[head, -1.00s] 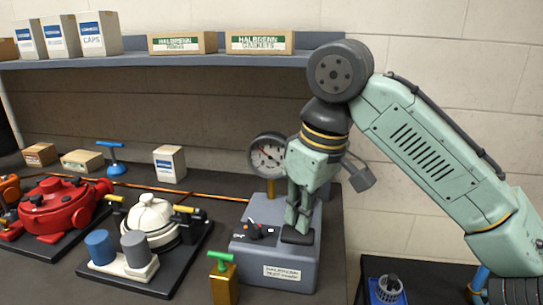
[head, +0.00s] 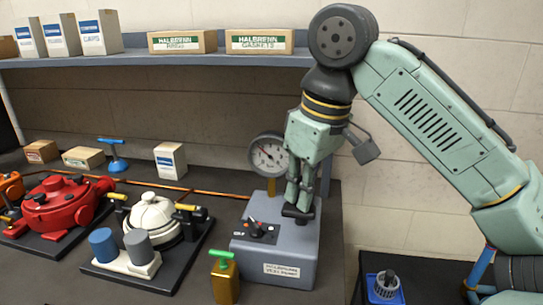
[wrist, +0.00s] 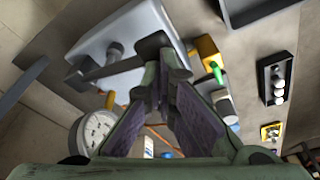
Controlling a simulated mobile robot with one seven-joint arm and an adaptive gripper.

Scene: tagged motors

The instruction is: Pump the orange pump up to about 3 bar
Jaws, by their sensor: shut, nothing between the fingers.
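The orange pump (head: 12,188) is at the far left edge of the head view, partly cut off. A grey pump bench (head: 275,255) stands at the middle right, with a round white dial gauge (head: 268,155) on a post behind it. The needle reading is too small to tell.
A black selector knob (head: 258,228) is on the bench, left of the handle. A brass block with a green handle (head: 224,277) stands in front. Red (head: 62,203) and white (head: 152,217) motors stand left. A shelf (head: 190,57) with boxes runs behind.

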